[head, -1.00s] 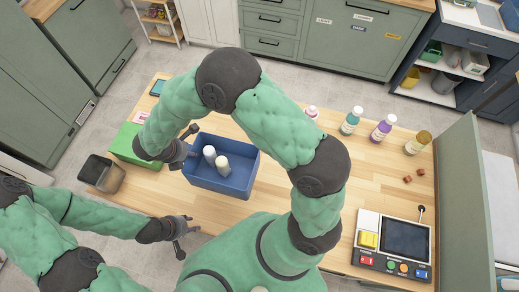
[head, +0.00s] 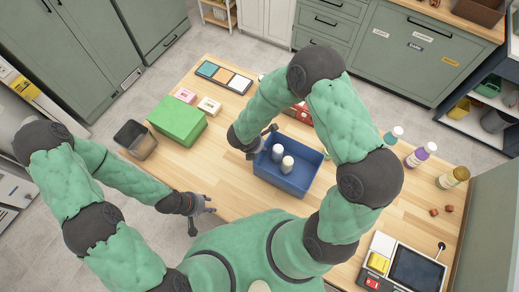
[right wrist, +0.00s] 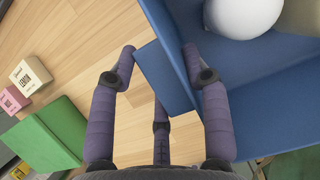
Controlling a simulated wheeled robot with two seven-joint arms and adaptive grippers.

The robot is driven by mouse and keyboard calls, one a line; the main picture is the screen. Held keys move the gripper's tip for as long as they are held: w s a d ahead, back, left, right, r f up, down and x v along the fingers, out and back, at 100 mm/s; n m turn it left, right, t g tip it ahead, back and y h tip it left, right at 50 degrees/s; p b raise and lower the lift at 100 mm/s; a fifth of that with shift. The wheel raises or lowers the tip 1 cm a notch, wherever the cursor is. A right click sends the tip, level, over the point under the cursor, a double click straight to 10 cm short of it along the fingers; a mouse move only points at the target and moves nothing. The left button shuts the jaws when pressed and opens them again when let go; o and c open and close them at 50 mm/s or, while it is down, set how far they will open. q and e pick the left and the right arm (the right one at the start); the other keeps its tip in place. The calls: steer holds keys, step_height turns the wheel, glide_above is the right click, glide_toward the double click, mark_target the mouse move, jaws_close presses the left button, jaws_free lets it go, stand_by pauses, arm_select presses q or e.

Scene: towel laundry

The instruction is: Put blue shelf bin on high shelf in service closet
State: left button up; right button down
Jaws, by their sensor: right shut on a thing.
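The blue shelf bin (head: 285,184) is over the wooden table in the head view, with two white bottles (head: 287,164) upright inside. My right gripper (head: 264,143) is shut on the wall at the bin's left side. In the right wrist view, its fingers stand either side of a blue wall (right wrist: 165,75). I cannot tell whether the bin rests on the table or hangs just above it. My left gripper (head: 203,212) is open and empty near the table's front edge, left of the bin. No high shelf can be made out.
A green box (head: 178,120), a dark open container (head: 136,139) and small cartons stand at the table's left. Several bottles (head: 420,155) and a console (head: 405,265) are at the right. My right arm hides part of the table. Bare wood lies left of the bin.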

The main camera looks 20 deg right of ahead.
steer(key=shift+s+d+f, duration=0.1)
steer(key=shift+d+f, duration=0.1)
steer(key=shift+f, duration=0.8)
steer(key=shift+d+f, duration=0.15)
steer(key=shift+f, duration=0.8)
steer(key=shift+f, duration=0.15)
steer(key=c, duration=0.6)
jaws_free()
